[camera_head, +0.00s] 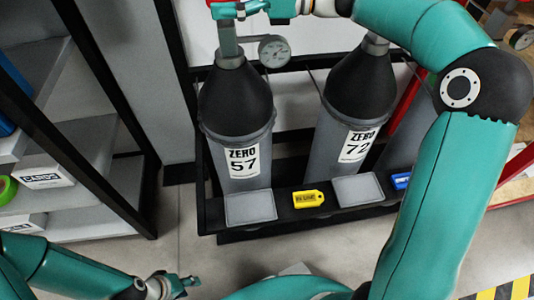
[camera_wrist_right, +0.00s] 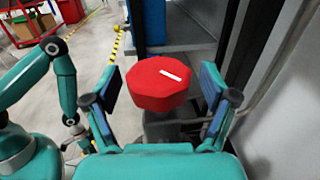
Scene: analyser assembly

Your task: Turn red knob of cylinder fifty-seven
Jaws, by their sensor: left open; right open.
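Cylinder fifty-seven (camera_head: 235,110), grey with a dark shoulder and a "ZERO 57" label, stands upright in the rack at centre left in the head view. The red knob (camera_wrist_right: 158,85), faceted with a white mark, is large in the right wrist view. My right gripper (camera_wrist_right: 160,76) is open, with one finger on each side of the knob; I cannot tell whether they touch it. In the head view my right gripper (camera_head: 240,9) is above the cylinder at the top edge, largely hiding the knob. My left gripper (camera_head: 186,284) is open and empty, low over the floor.
A pressure gauge (camera_head: 274,51) sticks out beside cylinder fifty-seven's valve. A shelf (camera_head: 80,145) stands at the left. Some floor is clear before the rack.

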